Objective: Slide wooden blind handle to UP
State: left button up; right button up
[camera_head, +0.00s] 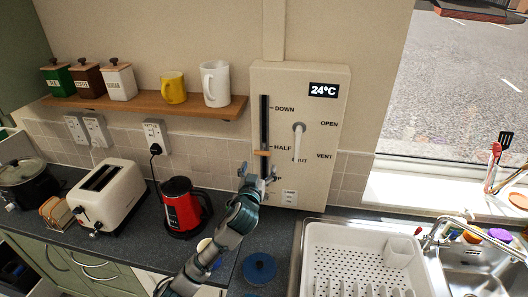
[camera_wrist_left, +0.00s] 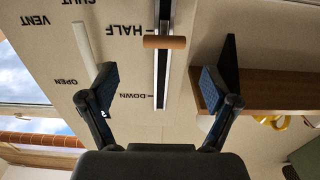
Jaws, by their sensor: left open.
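The wooden blind handle (camera_head: 262,153) is a small horizontal peg on a dark vertical slot in the beige wall panel (camera_head: 317,190). It sits by the HALF mark, with DOWN above it in the head view. The UP mark is not readable; my gripper covers the slot's lower end. My left gripper (camera_head: 257,177) is open and empty just below the handle in the head view. In the left wrist view, which looks upside down, the handle (camera_wrist_left: 164,42) lies beyond the gap between the open fingers (camera_wrist_left: 159,88), apart from both. My right gripper is not in view.
A white lever (camera_head: 298,141) stands to the right of the slot, between OPEN, VENT and SHUT labels. A wooden shelf (camera_head: 150,103) with mugs and canisters is to the left. A red kettle (camera_head: 182,208), toaster (camera_head: 105,195) and white dish rack (camera_head: 360,262) occupy the counter below.

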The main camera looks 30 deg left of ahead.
aim_at(262, 151)
pick_arm(q)
jog(key=x, duration=0.4)
jog(key=a+p+x, duration=0.1)
jog(key=x, duration=0.3)
jog(key=shift+a+f, duration=0.1)
jog(key=shift+a, duration=0.05)
jog(key=shift+w, duration=0.4)
jog(key=shift+d, duration=0.35)
jog(key=shift+c, duration=0.5)
jog(key=c, duration=0.8)
jog(key=shift+a, duration=0.1)
grip_shut()
notch_tip(262, 151, down, 13)
jog(key=b, duration=0.6)
jog(key=shift+r+b, duration=0.2)
jog(key=shift+b, duration=0.2)
notch_tip(262, 151, down, 2)
jog(key=shift+f+b, duration=0.15)
jog(key=shift+b, duration=0.45)
jog(key=shift+f, duration=0.25)
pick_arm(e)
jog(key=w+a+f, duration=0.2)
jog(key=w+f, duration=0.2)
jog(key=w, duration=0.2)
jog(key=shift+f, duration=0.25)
